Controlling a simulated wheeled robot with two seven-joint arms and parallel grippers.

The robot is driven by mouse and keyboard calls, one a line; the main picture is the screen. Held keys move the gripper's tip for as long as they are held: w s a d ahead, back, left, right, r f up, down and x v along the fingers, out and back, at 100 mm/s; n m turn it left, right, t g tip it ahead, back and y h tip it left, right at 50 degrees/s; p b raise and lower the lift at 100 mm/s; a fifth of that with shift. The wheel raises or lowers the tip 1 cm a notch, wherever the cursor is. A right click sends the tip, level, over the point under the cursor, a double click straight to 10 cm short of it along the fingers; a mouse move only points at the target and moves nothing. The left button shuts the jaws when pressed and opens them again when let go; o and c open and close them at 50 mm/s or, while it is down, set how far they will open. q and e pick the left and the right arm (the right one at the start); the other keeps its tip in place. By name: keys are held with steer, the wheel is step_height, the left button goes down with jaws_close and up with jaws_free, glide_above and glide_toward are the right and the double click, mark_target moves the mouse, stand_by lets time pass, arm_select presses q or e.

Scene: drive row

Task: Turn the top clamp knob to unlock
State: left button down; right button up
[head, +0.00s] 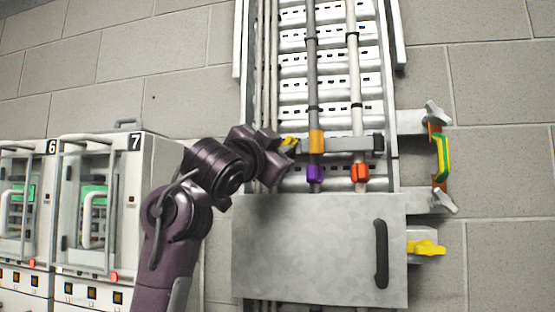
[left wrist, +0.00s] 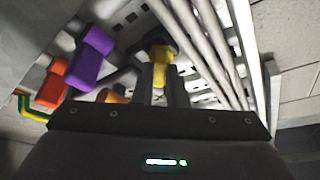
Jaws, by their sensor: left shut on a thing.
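A yellow knob (head: 289,141) sits at the left end of a grey clamp bar (head: 352,145) that crosses the cable ladder. My left gripper (head: 283,153) is at this end of the bar, shut on the yellow knob. In the left wrist view the yellow knob (left wrist: 160,68) lies between my two fingers (left wrist: 161,88). In the head view my gripper hides part of the knob and the bar's left end. My right gripper is in neither view.
An orange block (head: 317,142) and purple (head: 315,173) and red-orange (head: 360,172) collars sit on the cables. A grey panel (head: 300,250) with a black handle is below. A green-yellow strap (head: 442,155) and yellow lever (head: 427,248) are right; cabinets (head: 100,200) stand left.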

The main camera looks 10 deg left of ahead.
arm_select(q)
steer(key=shift+d+f+n+t+y+b, duration=0.1)
steer(key=shift+n+t+y+b, duration=0.3)
steer(key=shift+n+y, duration=1)
steer(key=shift+d+f+n+t+y+b, duration=0.15)
steer(key=shift+n+y+b, duration=0.35)
steer(key=shift+n, duration=1.75)
steer(key=shift+d+r+n+t+y+b, duration=0.1)
steer(key=shift+n+t+y+b, duration=0.6)
steer(key=shift+n, duration=1.15)
steer(key=shift+n+g+y, duration=0.35)
steer(key=shift+n+y, duration=0.05)
steer(key=c, duration=1.5)
jaws_free()
steer(key=shift+o, duration=0.2)
steer(key=shift+s, duration=0.1)
